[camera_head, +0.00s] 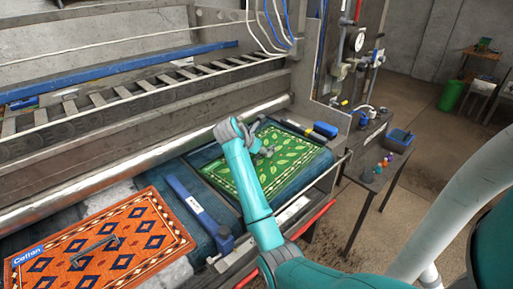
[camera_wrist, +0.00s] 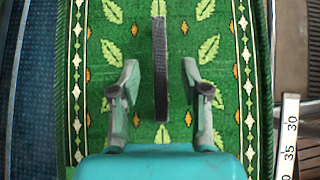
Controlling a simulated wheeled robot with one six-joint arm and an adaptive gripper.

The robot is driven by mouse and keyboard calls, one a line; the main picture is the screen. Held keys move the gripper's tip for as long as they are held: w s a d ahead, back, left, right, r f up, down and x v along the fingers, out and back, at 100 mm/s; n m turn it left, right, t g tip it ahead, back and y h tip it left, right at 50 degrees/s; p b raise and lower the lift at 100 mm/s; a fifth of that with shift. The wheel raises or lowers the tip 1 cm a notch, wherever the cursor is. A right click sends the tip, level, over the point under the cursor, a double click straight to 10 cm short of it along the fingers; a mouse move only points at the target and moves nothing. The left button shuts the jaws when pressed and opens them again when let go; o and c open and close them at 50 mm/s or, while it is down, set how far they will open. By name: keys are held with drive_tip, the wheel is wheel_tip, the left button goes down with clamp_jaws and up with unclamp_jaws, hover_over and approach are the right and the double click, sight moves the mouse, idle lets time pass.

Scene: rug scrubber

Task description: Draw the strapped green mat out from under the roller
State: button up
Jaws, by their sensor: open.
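The green mat (camera_head: 293,165), with a pale leaf pattern and a patterned border, lies on the dark blue bed at the right, its far end close to the long metal roller (camera_head: 130,171). In the wrist view the mat (camera_wrist: 205,45) fills the middle, and a dark strap (camera_wrist: 160,35) stands out over it, running lengthwise. My gripper (camera_head: 266,151) is over the mat, partly hiding it. In the wrist view my gripper (camera_wrist: 160,75) is open, one finger on each side of the strap, with gaps on both sides. Whether the mat's far end is under the roller is hard to tell.
An orange mat (camera_head: 150,218) with its own dark strap lies at the left. A blue bar (camera_head: 196,205) lies between the two mats. A ruler (camera_wrist: 288,140) lies to the right of the green mat. A side bench (camera_head: 375,165) with small coloured items stands at the right.

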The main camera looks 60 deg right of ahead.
sight(265, 156)
drive_tip(key=shift+x, duration=1.3)
clamp_jaws()
